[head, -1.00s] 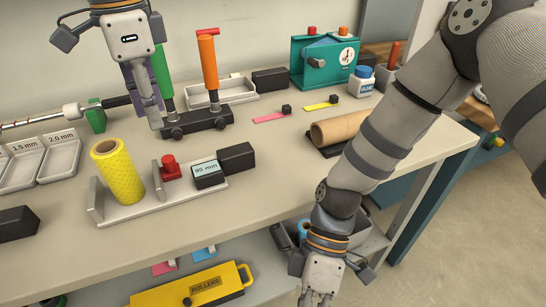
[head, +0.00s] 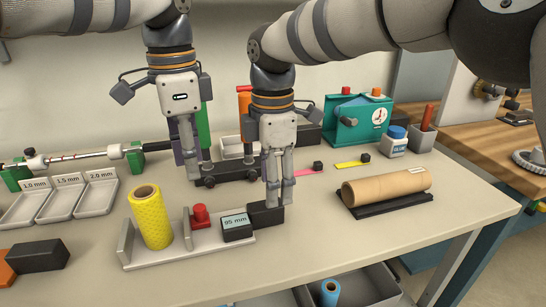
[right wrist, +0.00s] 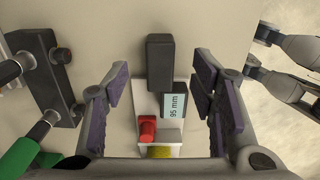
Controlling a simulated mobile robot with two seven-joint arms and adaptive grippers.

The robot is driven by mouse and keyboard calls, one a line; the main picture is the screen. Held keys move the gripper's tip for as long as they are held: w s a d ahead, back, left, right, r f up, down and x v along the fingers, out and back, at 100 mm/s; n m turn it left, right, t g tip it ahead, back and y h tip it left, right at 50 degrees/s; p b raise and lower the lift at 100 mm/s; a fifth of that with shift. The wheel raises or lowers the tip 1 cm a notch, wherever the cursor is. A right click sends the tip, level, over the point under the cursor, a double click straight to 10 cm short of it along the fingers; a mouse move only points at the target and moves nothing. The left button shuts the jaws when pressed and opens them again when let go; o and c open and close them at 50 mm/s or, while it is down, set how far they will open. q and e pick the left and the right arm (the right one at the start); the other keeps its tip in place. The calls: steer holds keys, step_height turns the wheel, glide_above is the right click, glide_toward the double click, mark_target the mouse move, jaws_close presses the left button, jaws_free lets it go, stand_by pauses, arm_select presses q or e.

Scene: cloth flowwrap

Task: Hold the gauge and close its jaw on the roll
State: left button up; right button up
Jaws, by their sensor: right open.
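The gauge (head: 215,250) lies on the bench, with an upright end plate at left, a red knob (head: 200,215), a display reading 95 mm (head: 236,226) and a black block (head: 265,217) at its right end. The yellow roll (head: 152,218) stands upright between the end plate and the sliding jaw (head: 187,229). My right gripper (head: 279,198) points down at the black block. In the right wrist view its open fingers (right wrist: 160,88) are on either side of the block's line, apart from it. My left gripper (head: 188,160) hangs behind the roll, its opening unclear.
A tool rack with green and orange handles (head: 243,105) stands behind the grippers. A cardboard tube (head: 385,187) rests on a black stand to the right. Labelled trays (head: 97,197) and an orange and black block (head: 38,256) are at left. Bare bench lies in front of the gauge.

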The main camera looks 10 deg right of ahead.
mark_target(199, 207)
step_height(199, 207, down, 6)
steer(key=shift+f, duration=0.15)
steer(key=shift+c, duration=0.6)
jaws_close()
arm_select(q)
step_height(199, 207, down, 10)
steer(key=m+t, duration=0.1)
steer(key=t, duration=0.2)
steer(key=shift+s+r+y, duration=0.1)
steer(key=shift+s+y, duration=0.05)
steer(key=shift+y, duration=0.15)
